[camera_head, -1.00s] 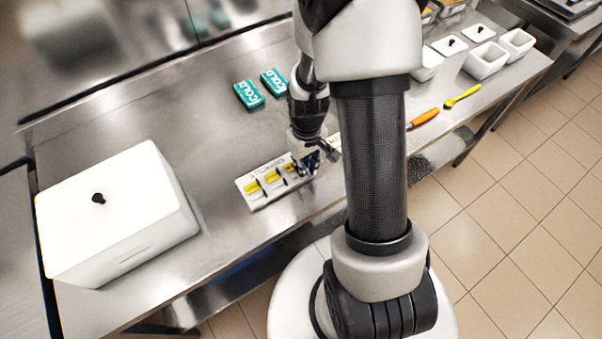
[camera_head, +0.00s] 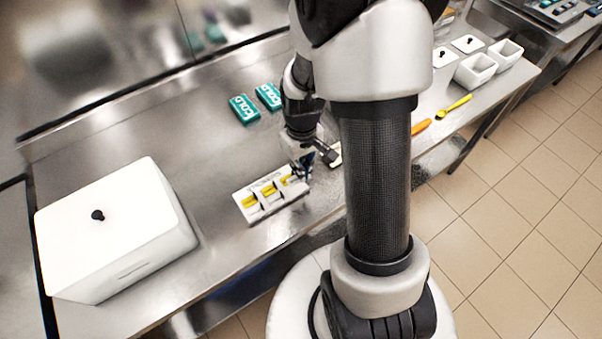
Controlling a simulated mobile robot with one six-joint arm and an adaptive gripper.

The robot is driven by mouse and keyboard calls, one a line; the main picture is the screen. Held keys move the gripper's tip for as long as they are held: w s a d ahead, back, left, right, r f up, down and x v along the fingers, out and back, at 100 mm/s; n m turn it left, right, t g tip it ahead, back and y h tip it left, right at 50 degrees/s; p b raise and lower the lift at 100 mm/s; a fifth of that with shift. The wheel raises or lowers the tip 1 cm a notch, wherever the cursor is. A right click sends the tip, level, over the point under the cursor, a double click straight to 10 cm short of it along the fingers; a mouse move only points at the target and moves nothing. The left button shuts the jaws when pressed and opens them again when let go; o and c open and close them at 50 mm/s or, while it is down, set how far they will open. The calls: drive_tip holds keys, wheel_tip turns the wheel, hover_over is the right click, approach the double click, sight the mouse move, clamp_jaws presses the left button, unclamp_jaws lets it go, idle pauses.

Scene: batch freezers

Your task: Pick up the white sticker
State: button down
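A white sticker tray (camera_head: 248,212) with raised lettering lies on the steel counter, left of my arm. Its compartments show yellow stickers (camera_head: 268,190); a little white shows beside them, but I cannot make out a separate white sticker. My gripper (camera_head: 305,176) points down at the right end of the tray, over or in its rightmost compartment. The fingers are small and dark here and partly cover that compartment. I cannot tell whether they are open or shut, or whether they touch anything.
A large white lidded box (camera_head: 120,225) stands on the counter at the left. Two teal COLD packs (camera_head: 244,108) lie behind the tray. An orange-handled tool (camera_head: 421,126), a yellow spoon (camera_head: 454,107) and white containers (camera_head: 475,71) are at the right. Bare counter lies between box and tray.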

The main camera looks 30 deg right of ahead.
wheel_tip(320, 180, up, 21)
drive_tip(key=p, duration=0.9)
idle(0.9)
drive_tip(key=shift+f, duration=0.1)
